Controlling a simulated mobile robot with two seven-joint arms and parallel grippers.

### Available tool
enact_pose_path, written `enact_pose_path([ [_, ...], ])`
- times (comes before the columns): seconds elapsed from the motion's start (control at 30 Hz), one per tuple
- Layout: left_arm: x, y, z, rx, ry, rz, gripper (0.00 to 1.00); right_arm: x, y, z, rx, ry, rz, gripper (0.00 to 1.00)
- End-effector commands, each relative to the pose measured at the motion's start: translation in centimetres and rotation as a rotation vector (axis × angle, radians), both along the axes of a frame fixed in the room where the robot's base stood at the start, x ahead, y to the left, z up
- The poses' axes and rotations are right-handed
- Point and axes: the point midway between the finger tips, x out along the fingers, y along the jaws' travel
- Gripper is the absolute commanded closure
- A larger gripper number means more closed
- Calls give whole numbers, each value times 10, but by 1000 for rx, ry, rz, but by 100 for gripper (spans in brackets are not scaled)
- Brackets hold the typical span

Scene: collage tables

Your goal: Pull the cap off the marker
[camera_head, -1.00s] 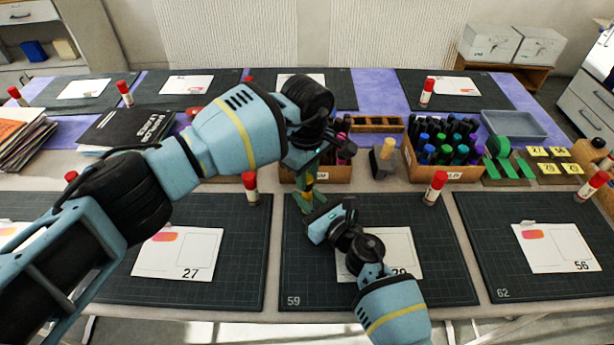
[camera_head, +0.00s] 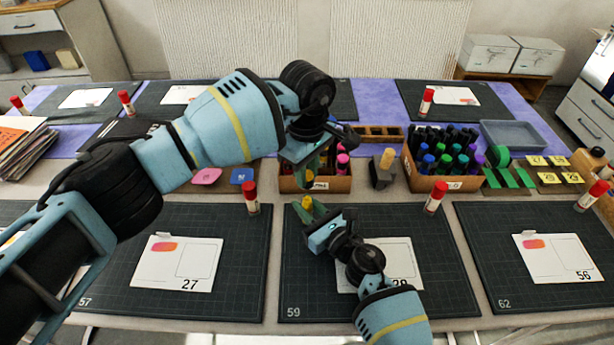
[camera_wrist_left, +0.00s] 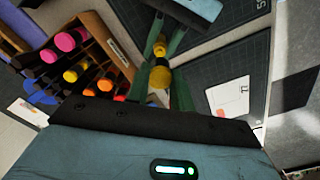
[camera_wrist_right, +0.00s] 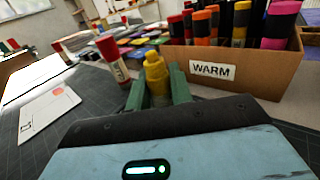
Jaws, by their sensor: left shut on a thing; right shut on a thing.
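My left gripper (camera_head: 310,180) is raised by the front of the warm-colour marker box. It is shut on a yellow piece (camera_wrist_left: 160,76), which looks like the cap. My right gripper (camera_head: 308,206) is lower, above the dark mat numbered 59. It is shut on a yellow piece with a stepped, narrower top (camera_wrist_right: 155,72), which looks like the marker body. The right wrist view shows that top bare, with nothing on it. The left wrist view shows the two yellow pieces in line and seemingly apart. The fingers hide part of each piece.
The warm marker box (camera_wrist_right: 215,70) stands close behind the grippers. A box of cool-colour markers (camera_head: 440,160) and a grey block with a wooden peg (camera_head: 383,172) are to the right. Glue sticks (camera_head: 251,197) stand on either side. A white card lies under my right arm.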

Motion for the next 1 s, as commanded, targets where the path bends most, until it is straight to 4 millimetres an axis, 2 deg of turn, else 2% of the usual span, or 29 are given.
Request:
enact_pose_path([
  [0.1, 0, 0, -1, 1, 1, 0, 100, 0, 0, 0, 0, 0, 0, 100],
  [0.13, 0, 0, -1, 1, 1, 0, 100, 0, 0, 0, 0, 0, 0, 77],
  [0.3, 0, 0, -1, 1, 1, 0, 100, 0, 0, 0, 0, 0, 0, 55],
  [0.33, 0, 0, -1, 1, 1, 0, 100, 0, 0, 0, 0, 0, 0, 53],
  [0.73, 0, 0, 2, 0, -3, 0, 100, -7, -6, 0, -1, 0, -1, 53],
  [1.0, 1, 0, 8, 0, -9, 0, 100, -44, -34, -1, -3, 0, 1, 53],
])
